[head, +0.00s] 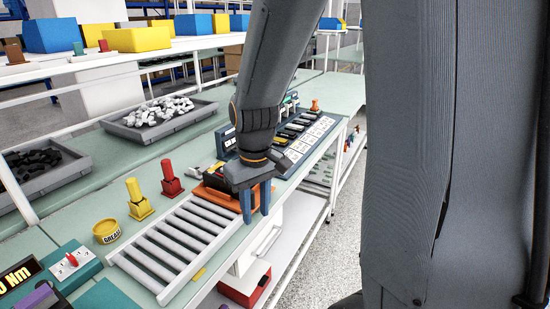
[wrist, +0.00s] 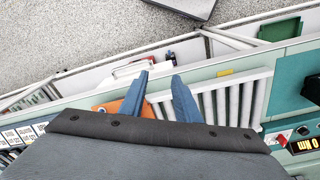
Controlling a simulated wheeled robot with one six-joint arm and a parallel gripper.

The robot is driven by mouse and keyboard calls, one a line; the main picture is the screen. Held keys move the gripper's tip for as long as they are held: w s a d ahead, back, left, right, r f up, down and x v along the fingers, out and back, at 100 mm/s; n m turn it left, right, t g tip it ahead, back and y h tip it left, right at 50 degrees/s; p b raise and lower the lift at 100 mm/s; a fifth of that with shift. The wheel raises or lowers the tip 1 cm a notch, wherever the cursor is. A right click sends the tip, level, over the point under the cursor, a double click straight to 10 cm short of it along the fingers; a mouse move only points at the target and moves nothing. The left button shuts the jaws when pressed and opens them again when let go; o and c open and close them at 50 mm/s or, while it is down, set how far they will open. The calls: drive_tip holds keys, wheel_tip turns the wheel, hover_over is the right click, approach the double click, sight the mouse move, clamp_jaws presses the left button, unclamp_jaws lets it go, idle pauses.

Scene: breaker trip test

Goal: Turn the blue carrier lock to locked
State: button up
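My gripper (head: 256,212) points down with its two blue fingers apart, above the bench's front edge at the near end of an orange carrier or tray (head: 214,198). In the wrist view, the gripper (wrist: 160,77) has a clear gap between its fingers and nothing in it. The orange piece (wrist: 112,105) shows beside the left finger, partly covered. I cannot make out a blue carrier lock in either view; my arm and gripper hide part of the carrier area.
A roller conveyor (head: 172,243) lies on the bench beside the orange piece. A red block (head: 171,179), a yellow block (head: 138,201) and a grease tin (head: 107,231) stand behind it. A row of panel devices (head: 301,131) stands beyond my gripper. Grey floor lies in front.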

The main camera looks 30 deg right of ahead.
drive_tip(key=w+d+r+n, duration=0.1)
drive_tip(key=w+d+r, duration=0.2)
drive_tip(key=w, duration=0.2)
drive_tip(key=w+d+r+n+p, duration=0.1)
drive_tip(key=w+d+r+n, duration=0.1)
drive_tip(key=w+d+r, duration=0.1)
drive_tip(key=w+d+r+n+p, duration=0.1)
drive_tip(key=w+d+r, duration=0.2)
drive_tip(key=w, duration=0.4)
drive_tip(key=shift+w+d+n+g, duration=0.15)
drive_tip(key=shift+w+d+g, duration=0.05)
drive_tip(key=shift+d, duration=0.25)
drive_tip(key=shift+w+d+n+g, duration=0.15)
drive_tip(key=shift+d+g, duration=0.05)
drive_tip(key=shift+d, duration=0.2)
drive_tip(key=shift+w+d+r+p, duration=0.1)
drive_tip(key=shift+w+d+p, duration=0.1)
drive_tip(key=shift+p, duration=0.1)
drive_tip(key=shift+f+p, duration=1.15)
drive_tip(key=shift+f, duration=2.6)
clamp_jaws()
